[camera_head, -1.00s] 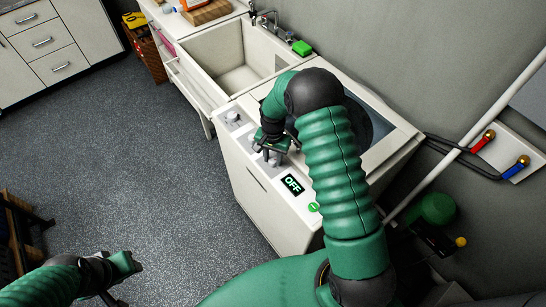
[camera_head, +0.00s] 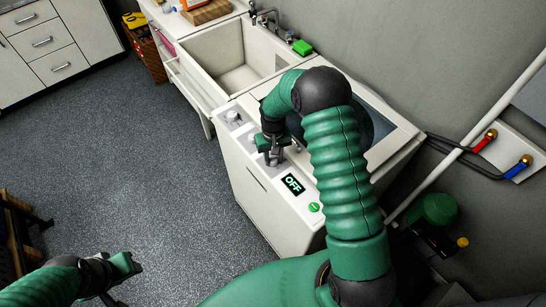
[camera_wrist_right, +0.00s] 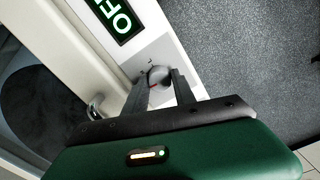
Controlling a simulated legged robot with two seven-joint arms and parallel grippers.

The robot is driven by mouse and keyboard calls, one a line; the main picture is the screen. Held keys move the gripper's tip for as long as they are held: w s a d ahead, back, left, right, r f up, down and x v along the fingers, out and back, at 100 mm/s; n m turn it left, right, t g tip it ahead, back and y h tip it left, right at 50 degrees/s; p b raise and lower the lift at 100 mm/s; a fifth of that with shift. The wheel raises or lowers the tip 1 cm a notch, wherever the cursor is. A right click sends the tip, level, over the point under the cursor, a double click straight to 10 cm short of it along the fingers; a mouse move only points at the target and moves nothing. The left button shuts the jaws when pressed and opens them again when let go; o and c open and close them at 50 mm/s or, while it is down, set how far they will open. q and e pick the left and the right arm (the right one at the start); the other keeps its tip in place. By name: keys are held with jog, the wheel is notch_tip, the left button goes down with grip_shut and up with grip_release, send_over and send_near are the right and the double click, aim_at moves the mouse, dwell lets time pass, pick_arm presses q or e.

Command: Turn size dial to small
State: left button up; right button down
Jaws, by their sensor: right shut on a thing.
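The white washing machine (camera_head: 240,180) stands in the middle of the head view. Another dial (camera_head: 233,117) sits at the panel's far end. My left gripper (camera_head: 108,291) is low at the left, away from the machine; its fingers are unclear.
The display (camera_head: 292,184) reads OFF, with a round green button (camera_head: 314,207) beside it. A sink (camera_head: 240,78) stands beyond the machine. The machine's door handle (camera_wrist_right: 96,106) is close to my right gripper.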

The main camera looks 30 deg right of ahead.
aim_at(273, 158)
jog(key=shift+w+r+n, duration=0.15)
jog(key=shift+w+n, duration=0.1)
jog(key=shift+n, duration=0.35)
jog(key=c, duration=1.3)
grip_release()
jog(key=shift+o, duration=1.3)
jog(key=shift+s, duration=0.1)
notch_tip(273, 158, up, 16)
jog(key=b, duration=0.2)
jog(key=shift+r+b, duration=0.2)
jog(key=shift+b, duration=0.15)
